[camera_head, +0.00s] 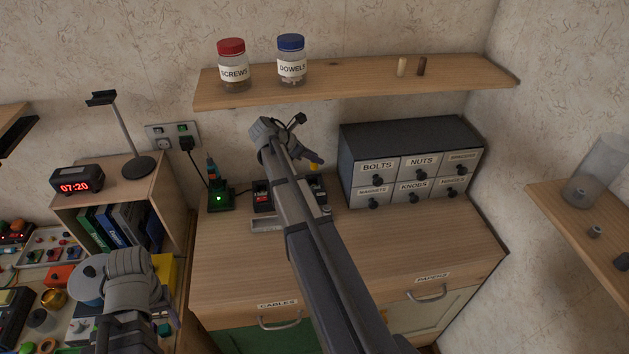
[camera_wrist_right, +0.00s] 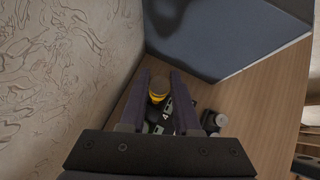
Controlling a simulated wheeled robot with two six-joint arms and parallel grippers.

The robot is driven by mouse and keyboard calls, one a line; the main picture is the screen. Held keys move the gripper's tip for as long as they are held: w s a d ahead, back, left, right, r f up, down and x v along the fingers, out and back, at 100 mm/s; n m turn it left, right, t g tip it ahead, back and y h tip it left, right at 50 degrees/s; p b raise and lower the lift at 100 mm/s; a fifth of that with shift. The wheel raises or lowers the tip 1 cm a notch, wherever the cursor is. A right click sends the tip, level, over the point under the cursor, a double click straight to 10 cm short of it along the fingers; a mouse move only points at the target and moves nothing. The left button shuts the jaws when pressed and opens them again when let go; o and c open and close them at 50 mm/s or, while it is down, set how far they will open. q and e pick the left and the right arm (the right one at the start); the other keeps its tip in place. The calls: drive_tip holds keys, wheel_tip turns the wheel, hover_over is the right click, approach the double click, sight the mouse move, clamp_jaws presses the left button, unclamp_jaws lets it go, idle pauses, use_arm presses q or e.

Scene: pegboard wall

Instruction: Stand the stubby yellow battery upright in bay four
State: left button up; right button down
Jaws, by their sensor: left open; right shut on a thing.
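A bay marked 4 (camera_wrist_right: 167,112) shows just below the battery. I cannot tell whether the battery touches the bay. My left gripper (camera_head: 128,270) is open at the lower left, away from the charger.
A grey drawer unit (camera_head: 408,160) stands right of the charger, close to the right gripper. A green-lit stand with a screwdriver (camera_head: 219,196) is left. A shelf with jars (camera_head: 350,82) hangs above. The cabinet top (camera_head: 430,235) is clear at the front right.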

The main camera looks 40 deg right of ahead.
sight(321, 178)
drive_tip(key=shift+f+b, duration=2.95)
drive_tip(key=shift+f, duration=0.65)
drive_tip(key=shift+f+b, duration=0.3)
drive_tip(key=c, duration=0.6)
unclamp_jaws()
drive_tip(key=shift+r, duration=0.1)
